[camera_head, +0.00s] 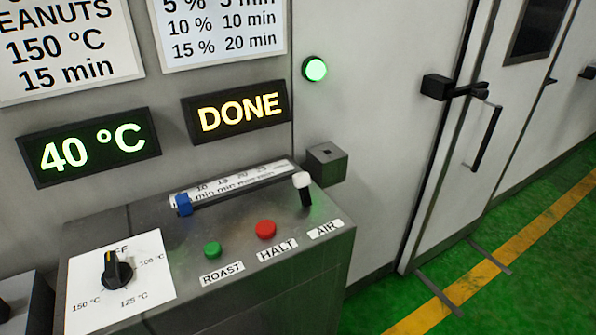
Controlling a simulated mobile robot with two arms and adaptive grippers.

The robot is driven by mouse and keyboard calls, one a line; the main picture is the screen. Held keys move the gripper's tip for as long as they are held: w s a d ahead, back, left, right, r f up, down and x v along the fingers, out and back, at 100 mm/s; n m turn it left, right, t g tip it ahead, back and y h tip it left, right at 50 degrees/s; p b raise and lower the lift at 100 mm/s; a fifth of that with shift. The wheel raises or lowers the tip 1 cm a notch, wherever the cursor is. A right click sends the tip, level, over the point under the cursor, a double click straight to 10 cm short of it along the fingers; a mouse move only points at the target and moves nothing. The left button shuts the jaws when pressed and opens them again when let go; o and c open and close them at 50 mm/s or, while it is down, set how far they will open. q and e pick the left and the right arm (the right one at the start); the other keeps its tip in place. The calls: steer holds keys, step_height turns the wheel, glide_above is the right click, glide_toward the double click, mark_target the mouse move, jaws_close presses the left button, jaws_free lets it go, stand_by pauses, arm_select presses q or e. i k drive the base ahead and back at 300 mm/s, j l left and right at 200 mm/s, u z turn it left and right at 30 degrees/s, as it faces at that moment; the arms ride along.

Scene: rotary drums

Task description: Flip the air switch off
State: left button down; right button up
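The air switch (304,188) is a small lever with a black stem and a white tip. It stands at the right back of the grey control console (300,262), tilted slightly toward the back left, above the AIR label (325,230). I cannot tell from its tilt alone whether it is on or off. Neither of my grippers shows in the head view, and nothing touches the switch.
A red HALT button (265,229), a green ROAST button (212,249), a black dial (116,271) and a blue slider (183,204) share the console. Displays read 40 °C (90,147) and DONE (238,111). A green lamp (315,69) glows. A grey box (327,163) sits behind the switch.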

mark_target(302, 180)
steer(key=k+j+z, duration=0.45)
steer(key=k+z, duration=0.3)
